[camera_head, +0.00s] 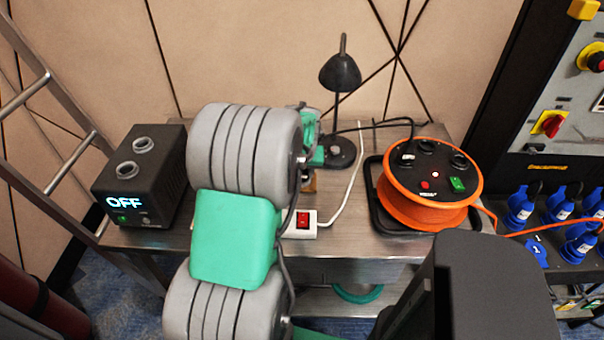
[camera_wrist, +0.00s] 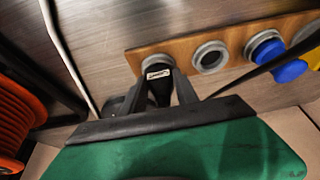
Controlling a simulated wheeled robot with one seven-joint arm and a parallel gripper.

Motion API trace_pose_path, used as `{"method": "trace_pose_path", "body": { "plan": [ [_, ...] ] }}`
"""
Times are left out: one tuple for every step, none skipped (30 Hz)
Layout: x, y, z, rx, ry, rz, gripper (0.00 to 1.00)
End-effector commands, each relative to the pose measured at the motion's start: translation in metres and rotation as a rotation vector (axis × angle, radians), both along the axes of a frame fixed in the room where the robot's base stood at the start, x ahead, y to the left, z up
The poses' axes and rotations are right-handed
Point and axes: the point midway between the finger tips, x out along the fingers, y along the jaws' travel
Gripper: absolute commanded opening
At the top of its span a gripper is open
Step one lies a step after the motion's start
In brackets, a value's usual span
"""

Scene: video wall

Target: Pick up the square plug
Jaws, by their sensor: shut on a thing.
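In the wrist view, my gripper (camera_wrist: 160,76) is shut on a black plug (camera_wrist: 158,88) with a small pale label. The plug is at a round grey socket at the left end of a wooden board (camera_wrist: 185,45). I cannot tell whether it is still seated there or slightly raised. The fingers hide most of its shape, so I cannot tell whether it is square. In the head view my arm covers the plug and most of the board.
Beside it are an empty round socket (camera_wrist: 210,56), a blue plug (camera_wrist: 266,50) and a yellow one. The metal table also holds a black lamp (camera_head: 340,75), a power strip (camera_head: 302,222), an orange cable reel (camera_head: 430,180) and a dark box reading OFF (camera_head: 145,180).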

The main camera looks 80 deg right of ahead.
Motion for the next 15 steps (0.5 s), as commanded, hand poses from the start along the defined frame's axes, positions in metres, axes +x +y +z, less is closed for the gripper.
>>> {"method": "trace_pose_path", "body": {
  "plan": [
    [0.0, 0.0, 0.0001, 0.0, 0.0, 0.0, 0.17],
    [0.0, 0.0, 0.0001, 0.0, 0.0, 0.0, 0.14],
    [0.0, 0.0, 0.0001, 0.0, 0.0, 0.0, 0.11],
    [0.0, 0.0, 0.0001, 0.0, 0.0, 0.0, 0.09],
    [0.0, 0.0, 0.0001, 0.0, 0.0, 0.0, 0.06],
    [0.0, 0.0, 0.0001, 0.0, 0.0, 0.0, 0.03],
    [0.0, 0.0, 0.0001, 0.0, 0.0, 0.0, 0.01],
    [0.0, 0.0, 0.0001, 0.0, 0.0, 0.0, 0.0],
    [0.0, 0.0, 0.0001, 0.0, 0.0, 0.0, 0.0],
    [0.0, 0.0, 0.0001, 0.0, 0.0, 0.0, 0.0],
    [0.0, 0.0, 0.0002, 0.0, 0.0, 0.0, 0.0],
    [0.0, 0.0, 0.0002, 0.0, 0.0, 0.0, 0.0],
    [-0.0001, -0.0002, 0.0004, -0.001, 0.0, 0.0, 0.0],
    [-0.0001, -0.0002, 0.0004, -0.001, 0.0, 0.0, 0.0],
    [-0.0001, -0.0002, 0.0004, -0.001, 0.0, 0.0, 0.0]
  ]
}}
